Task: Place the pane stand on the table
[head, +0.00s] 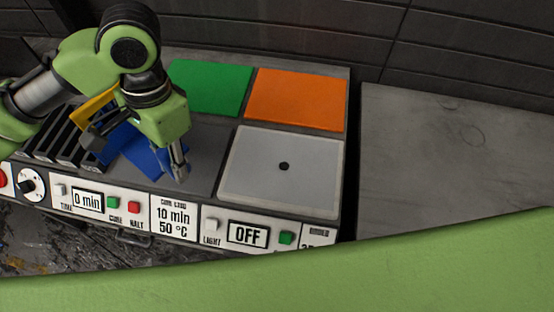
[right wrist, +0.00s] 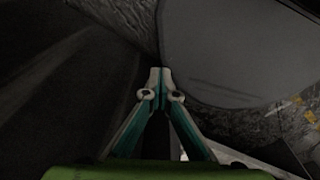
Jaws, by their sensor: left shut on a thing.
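My left gripper (head: 180,168) points down over the dark top of the workbench (head: 205,158), left of the white light panel (head: 282,170). It is shut beside a tilted blue piece (head: 147,158), which it seems to hold; the contact is partly hidden. A yellow piece (head: 97,107) shows behind my left wrist, partly covered. I cannot tell for certain which thing is the pane stand. My right gripper (right wrist: 160,78) has its fingertips together and nothing visible between them. It is out of sight in the head view.
A green square (head: 212,87) and an orange square (head: 300,98) lie at the back. A black slotted rack (head: 45,148) is at the left. Knobs and buttons line the front panel (head: 175,220). A bare grey table (head: 455,160) is free at the right, across a dark gap.

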